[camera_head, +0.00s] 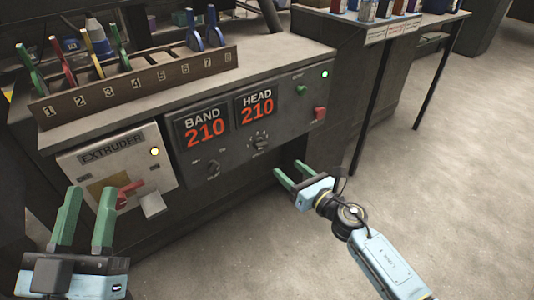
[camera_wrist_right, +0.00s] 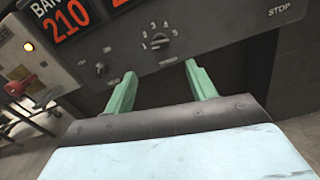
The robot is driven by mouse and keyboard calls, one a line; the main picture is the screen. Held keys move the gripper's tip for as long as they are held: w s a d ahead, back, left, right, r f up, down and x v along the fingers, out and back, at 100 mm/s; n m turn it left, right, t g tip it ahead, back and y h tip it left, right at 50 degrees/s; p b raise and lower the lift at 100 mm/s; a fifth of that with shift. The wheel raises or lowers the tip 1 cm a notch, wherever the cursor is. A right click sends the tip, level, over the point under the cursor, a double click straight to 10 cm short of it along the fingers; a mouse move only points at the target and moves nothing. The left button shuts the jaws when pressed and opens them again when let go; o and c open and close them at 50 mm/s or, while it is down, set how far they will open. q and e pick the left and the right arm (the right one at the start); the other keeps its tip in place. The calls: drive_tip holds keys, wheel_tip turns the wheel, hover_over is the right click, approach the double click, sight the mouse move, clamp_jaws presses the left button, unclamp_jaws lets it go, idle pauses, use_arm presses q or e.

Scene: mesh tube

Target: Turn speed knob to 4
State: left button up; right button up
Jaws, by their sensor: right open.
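The speed knob (camera_head: 258,145) is a small dark dial on the grey control panel, below the HEAD readout. In the right wrist view the knob (camera_wrist_right: 158,43) has numbers from 1 to 5 around it; its pointer seems turned toward the 1 side, though it is small. My right gripper (camera_head: 286,167) is open and empty, in front of the panel, below and right of the knob. In the wrist view its green fingers (camera_wrist_right: 159,71) are apart, below the knob and not touching it. My left gripper (camera_head: 89,192) is open and empty before the extruder box.
The extruder box (camera_head: 118,172) has a red lever (camera_head: 131,190). Another knob (camera_head: 213,167) sits left of the speed knob. A red stop switch (camera_head: 319,114) is at the panel's right. A numbered rack (camera_head: 140,83) holds pliers-like tools above.

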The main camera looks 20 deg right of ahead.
sight(263, 147)
drive_tip(key=b+x, duration=0.2)
drive_tip(key=x, duration=0.7)
drive_tip(key=shift+w+a+f, duration=0.1)
drive_tip(key=shift+w+f, duration=0.05)
drive_tip(key=shift+w, duration=0.2)
use_arm(q)
drive_tip(key=shift+s+a+r+t+h, duration=0.15)
drive_tip(key=shift+s+r+t, duration=0.4)
drive_tip(key=shift+t, duration=0.35)
drive_tip(key=shift+s+a+r+t+h, duration=0.15)
drive_tip(key=shift+s+r+t, duration=0.35)
drive_tip(key=shift+t, duration=0.4)
use_arm(e)
drive_tip(key=shift+w+a, duration=0.25)
drive_tip(key=shift+w, duration=0.4)
drive_tip(key=shift+c, duration=0.2)
drive_tip(key=c, duration=0.9)
